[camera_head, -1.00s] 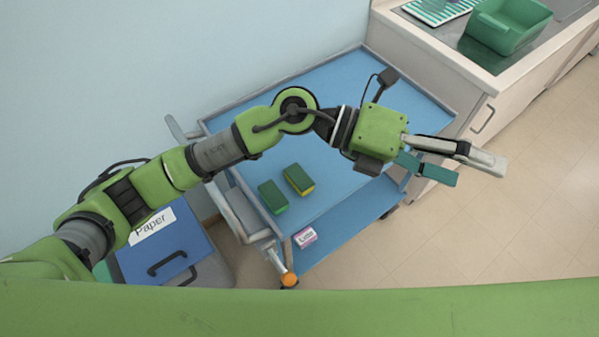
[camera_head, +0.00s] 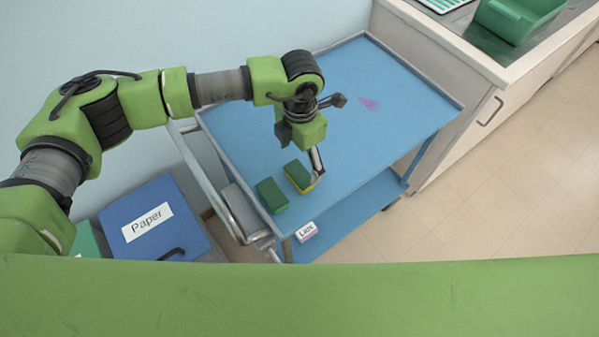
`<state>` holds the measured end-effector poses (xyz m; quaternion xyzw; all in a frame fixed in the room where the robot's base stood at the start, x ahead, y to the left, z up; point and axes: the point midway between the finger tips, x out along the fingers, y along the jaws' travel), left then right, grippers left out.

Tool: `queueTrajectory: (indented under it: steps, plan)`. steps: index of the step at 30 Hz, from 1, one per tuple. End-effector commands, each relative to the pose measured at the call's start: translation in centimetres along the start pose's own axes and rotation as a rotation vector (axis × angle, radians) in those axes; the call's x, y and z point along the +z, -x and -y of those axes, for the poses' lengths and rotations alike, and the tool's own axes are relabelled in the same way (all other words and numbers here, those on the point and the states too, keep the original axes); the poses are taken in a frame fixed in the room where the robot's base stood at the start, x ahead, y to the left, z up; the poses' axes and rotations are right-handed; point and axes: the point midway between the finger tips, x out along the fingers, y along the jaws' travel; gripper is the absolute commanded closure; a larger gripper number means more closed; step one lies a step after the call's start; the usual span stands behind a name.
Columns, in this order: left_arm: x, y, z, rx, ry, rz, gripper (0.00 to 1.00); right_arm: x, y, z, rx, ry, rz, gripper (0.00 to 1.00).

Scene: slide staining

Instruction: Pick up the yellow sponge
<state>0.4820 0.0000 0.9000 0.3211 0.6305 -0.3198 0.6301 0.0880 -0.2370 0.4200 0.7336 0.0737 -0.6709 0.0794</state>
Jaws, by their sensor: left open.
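The yellow sponge (camera_head: 299,178) lies on the blue cart top near its front edge. It has a green upper face and a yellow side. An all-green sponge (camera_head: 271,196) lies just left of it. My left gripper (camera_head: 314,166) points down over the cart at the yellow sponge. One pale finger shows close by the sponge's right side; the other finger is hidden. The gripper is open, and I cannot tell whether it touches the sponge. My right gripper is not in view.
The blue cart (camera_head: 235,135) has a pink stain (camera_head: 368,102) on its top. A small labelled box (camera_head: 306,231) is on its lower shelf. A blue bin marked Paper (camera_head: 180,215) stands left. A counter with a green tub (camera_head: 515,18) is at the right.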

Motion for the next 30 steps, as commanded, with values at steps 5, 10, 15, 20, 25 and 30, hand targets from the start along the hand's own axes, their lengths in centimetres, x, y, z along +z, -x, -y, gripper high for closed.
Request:
queueTrajectory:
  steps: [5,10,15,20,25,30]
  plan:
    - [0.0,-1.4,0.1,-0.001,-0.002,0.0,0.22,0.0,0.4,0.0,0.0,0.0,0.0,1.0]
    - [-0.3,-3.0,0.4,-0.004,-0.001,-0.004,0.22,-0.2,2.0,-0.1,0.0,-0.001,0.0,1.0]
    - [-0.4,-5.6,0.4,-0.002,-0.001,-0.002,0.22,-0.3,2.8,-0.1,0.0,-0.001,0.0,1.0]
    - [-0.3,-6.6,0.3,-0.002,-0.002,0.001,0.22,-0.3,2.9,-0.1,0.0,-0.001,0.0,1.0]
    - [-0.3,-6.6,0.3,-0.002,-0.002,0.002,0.22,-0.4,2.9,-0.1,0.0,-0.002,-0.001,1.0]
    - [-0.3,-6.6,0.3,-0.002,-0.002,0.001,0.52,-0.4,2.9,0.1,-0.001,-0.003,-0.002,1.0]
